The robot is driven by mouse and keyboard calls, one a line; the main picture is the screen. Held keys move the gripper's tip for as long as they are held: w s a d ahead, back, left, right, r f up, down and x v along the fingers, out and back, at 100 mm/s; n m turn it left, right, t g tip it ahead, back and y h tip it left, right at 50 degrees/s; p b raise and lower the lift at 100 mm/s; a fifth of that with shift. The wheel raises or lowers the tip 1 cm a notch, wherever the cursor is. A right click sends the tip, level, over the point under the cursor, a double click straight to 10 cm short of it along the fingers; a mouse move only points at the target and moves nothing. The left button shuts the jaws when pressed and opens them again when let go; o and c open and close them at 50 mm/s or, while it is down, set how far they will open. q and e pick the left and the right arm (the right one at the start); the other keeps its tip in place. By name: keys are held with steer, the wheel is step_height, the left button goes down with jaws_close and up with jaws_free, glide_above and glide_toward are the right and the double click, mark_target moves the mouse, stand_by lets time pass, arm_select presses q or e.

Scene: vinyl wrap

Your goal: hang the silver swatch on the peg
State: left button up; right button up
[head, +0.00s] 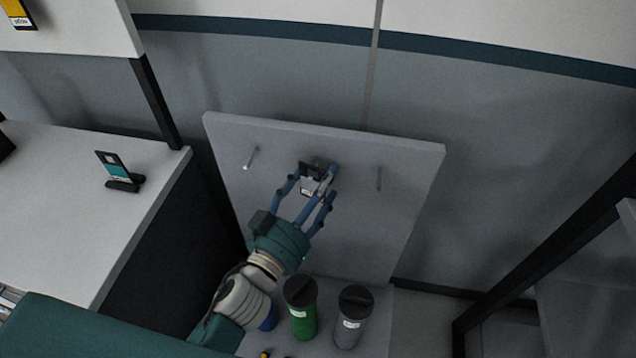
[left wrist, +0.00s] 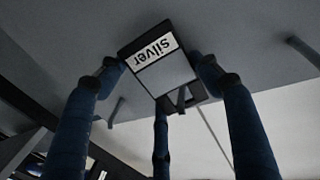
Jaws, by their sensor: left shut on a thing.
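The silver swatch (head: 308,181) is a small dark-framed card with a white label; in the left wrist view (left wrist: 160,68) the label reads "silver". My left gripper (head: 311,177) is shut on it, holding it in front of the upper middle of the grey board (head: 400,215). A left peg (head: 250,158) and a right peg (head: 379,178) stick out bare from the board. In the left wrist view a middle peg (left wrist: 182,98) shows at the swatch's edge; I cannot tell whether it passes through the swatch. My right gripper is not in view.
A green canister (head: 301,310) and a grey canister (head: 349,318) stand on the ledge below the board, near my left arm. A white counter (head: 75,220) at left holds a small card on a stand (head: 120,172). A dark post (head: 540,265) slants at right.

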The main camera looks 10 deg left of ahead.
arm_select(q)
steer(key=o, duration=1.2)
steer(key=shift+s, duration=0.1)
steer(key=v, duration=1.2)
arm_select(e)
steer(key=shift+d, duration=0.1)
